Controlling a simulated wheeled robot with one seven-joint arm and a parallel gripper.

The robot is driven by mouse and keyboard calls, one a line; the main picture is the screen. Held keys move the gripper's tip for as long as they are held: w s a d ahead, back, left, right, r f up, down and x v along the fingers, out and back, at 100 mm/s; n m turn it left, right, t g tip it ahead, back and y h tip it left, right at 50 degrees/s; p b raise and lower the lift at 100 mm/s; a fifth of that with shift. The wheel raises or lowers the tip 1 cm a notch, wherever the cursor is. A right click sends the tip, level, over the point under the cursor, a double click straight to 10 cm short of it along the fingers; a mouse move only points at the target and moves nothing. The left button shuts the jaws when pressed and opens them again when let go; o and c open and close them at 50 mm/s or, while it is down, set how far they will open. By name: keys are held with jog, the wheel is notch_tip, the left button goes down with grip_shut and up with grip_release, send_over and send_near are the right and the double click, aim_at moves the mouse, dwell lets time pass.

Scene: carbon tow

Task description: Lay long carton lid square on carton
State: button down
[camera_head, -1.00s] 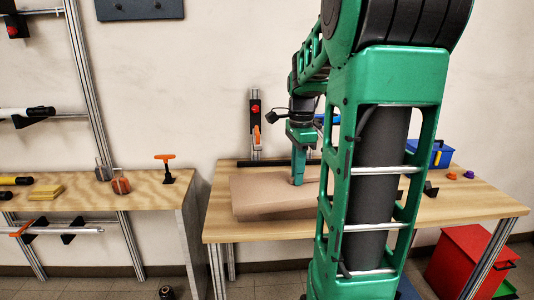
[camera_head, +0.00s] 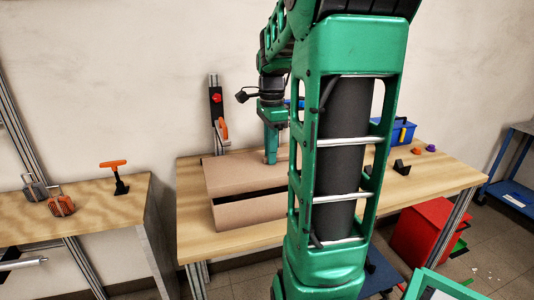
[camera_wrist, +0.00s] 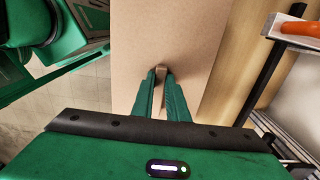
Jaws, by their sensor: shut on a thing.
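The long brown carton lid (camera_head: 235,174) is in my gripper (camera_head: 271,160), whose fingers point down onto its top. In the wrist view my gripper (camera_wrist: 160,76) is shut on a small upright tab in the middle of the lid (camera_wrist: 165,30). The brown carton (camera_head: 250,212) stands on the table below and in front of the lid. A dark gap shows between the lid's front edge and the carton's front wall. My arm hides the right ends of both, so I cannot tell how the far sides line up.
The wooden table (camera_head: 200,240) has bare room at its front left. An upright post with a red knob (camera_head: 216,98) stands behind the lid. A blue toolbox (camera_head: 403,132) and small black, orange and purple pieces lie at the right. A red bin (camera_head: 425,232) stands below.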

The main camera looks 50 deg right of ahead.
jog(key=shift+f, duration=2.4)
jog(key=shift+f, duration=0.55)
jog(key=c, duration=1.7)
grip_release()
jog(key=shift+o, duration=0.2)
notch_tip(320, 180, up, 11)
jog(key=shift+f, duration=0.1)
